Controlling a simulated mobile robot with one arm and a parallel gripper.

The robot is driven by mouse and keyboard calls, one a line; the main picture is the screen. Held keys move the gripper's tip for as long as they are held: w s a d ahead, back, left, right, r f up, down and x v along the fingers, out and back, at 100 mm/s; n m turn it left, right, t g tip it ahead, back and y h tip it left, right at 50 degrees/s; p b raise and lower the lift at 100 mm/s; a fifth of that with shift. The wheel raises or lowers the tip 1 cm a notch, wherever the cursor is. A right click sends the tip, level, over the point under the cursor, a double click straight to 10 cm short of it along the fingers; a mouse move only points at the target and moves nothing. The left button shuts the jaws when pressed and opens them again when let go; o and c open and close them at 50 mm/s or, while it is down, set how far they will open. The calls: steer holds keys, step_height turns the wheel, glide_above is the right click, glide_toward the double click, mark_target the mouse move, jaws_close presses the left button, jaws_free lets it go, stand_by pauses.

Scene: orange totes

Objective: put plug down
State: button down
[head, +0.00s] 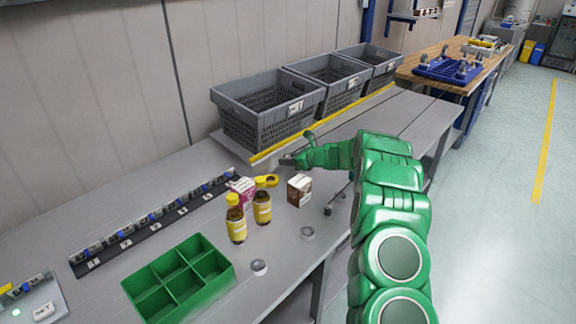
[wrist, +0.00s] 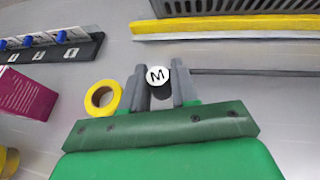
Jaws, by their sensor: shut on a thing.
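In the wrist view, the plug (wrist: 157,77), a dark cylinder with a round white top marked "M", sits between the two grey fingers. My gripper (wrist: 159,84) is shut on it. In the head view, my gripper (head: 290,160) is over the grey bench, near the yellow strip in front of the grey crates. The plug cannot be made out there. Whether its underside touches the bench cannot be told.
A yellow tape roll (wrist: 102,97) lies just left of my gripper. A yellow strip (wrist: 230,26) runs ahead. A pink box (head: 242,190), a brown box (head: 299,190), two bottles (head: 263,208) and a green divided tray (head: 226,287) stand nearer. Some bench surface around is bare.

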steer(key=shift+f, duration=1.15)
steer(key=shift+f, duration=0.15)
steer(key=c, duration=0.9)
jaws_free()
steer(key=shift+o, duration=0.2)
steer(key=shift+d, duration=0.1)
steer(key=v, duration=1.2)
steer(key=shift+o, duration=0.3)
